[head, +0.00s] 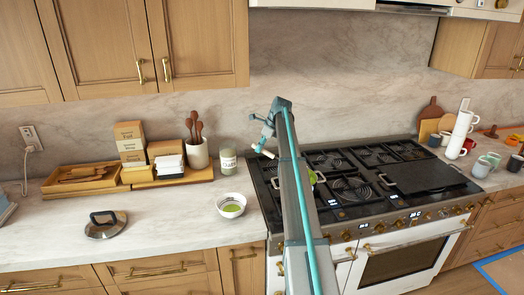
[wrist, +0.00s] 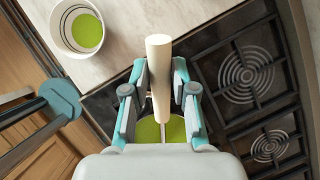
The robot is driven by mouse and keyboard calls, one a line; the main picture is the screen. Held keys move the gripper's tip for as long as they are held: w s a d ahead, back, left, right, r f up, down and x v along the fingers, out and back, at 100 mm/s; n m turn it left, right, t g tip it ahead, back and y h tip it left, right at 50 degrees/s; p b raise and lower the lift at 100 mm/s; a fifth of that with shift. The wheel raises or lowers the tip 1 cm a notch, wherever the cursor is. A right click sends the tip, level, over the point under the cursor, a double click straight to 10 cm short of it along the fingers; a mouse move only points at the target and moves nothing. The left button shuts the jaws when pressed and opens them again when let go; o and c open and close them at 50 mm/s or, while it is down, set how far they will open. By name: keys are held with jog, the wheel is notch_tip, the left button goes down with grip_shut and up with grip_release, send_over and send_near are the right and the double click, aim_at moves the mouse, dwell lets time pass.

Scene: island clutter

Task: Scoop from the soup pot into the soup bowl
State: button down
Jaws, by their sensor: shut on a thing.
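My gripper (wrist: 159,95) is shut on a cream ladle handle (wrist: 159,58), which stands between its two fingers in the wrist view. In the head view, my gripper (head: 265,138) is above the stove's left side, and the handle (head: 263,152) shows small beside it. The soup pot holds green soup (wrist: 150,131), seen beneath my gripper; my arm hides most of the pot in the head view. The ladle's scoop end is hidden. The white soup bowl (head: 232,212) stands on the counter left of the stove; the wrist view shows green soup in this bowl (wrist: 60,38).
A pot lid (head: 104,228) lies on the counter left of the bowl. A jar (head: 228,162), a utensil crock (head: 198,155) and a wooden tray (head: 82,190) stand behind. A black griddle (head: 424,175) covers the stove's right. Counter between lid and bowl is clear.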

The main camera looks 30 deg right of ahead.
jog(key=shift+w+a+r, duration=0.1)
jog(key=shift+a+r, duration=0.05)
jog(key=shift+r, duration=0.25)
jog(key=shift+f, duration=0.1)
notch_tip(320, 180, down, 9)
jog(key=w+a+g+h, duration=0.1)
jog(key=g+h, duration=0.2)
jog(key=shift+w+a+g+h, duration=0.2)
jog(key=shift+a+g+h, duration=0.1)
jog(key=shift+h, duration=0.1)
dwell(0.6)
jog(key=shift+d, duration=0.1)
jog(key=shift+r, duration=2.05)
jog(key=shift+f, duration=0.1)
